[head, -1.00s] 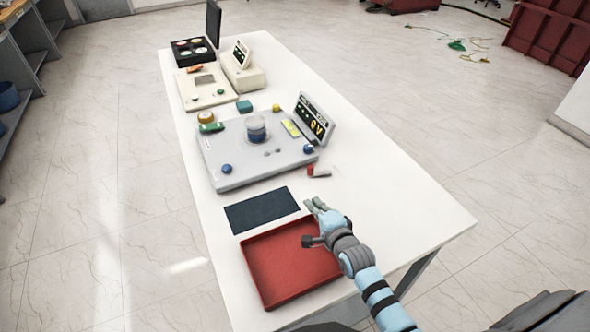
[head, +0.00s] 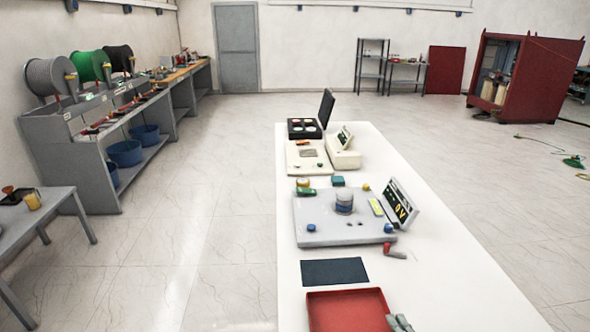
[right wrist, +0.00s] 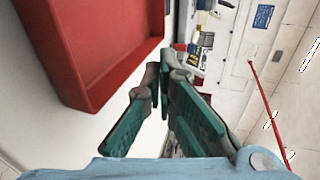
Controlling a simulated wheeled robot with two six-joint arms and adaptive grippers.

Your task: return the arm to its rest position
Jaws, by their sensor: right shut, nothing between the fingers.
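My right gripper (head: 399,322) shows only in part at the bottom edge of the head view, by the right side of the red tray (head: 345,295). Its arm is cut off by the frame. In the right wrist view its teal-padded fingers (right wrist: 163,100) are shut with nothing held. The red tray fills the upper left of that view (right wrist: 88,95), apart from the fingers. My left gripper is in neither view.
The white table (head: 455,270) carries a dark mat (head: 334,271), a grey panel (head: 325,232) with a tilted display (head: 401,205), and cream instruments (head: 308,160) behind. A workbench with cable reels (head: 90,67) stands left. A red cabinet (head: 522,80) stands far right.

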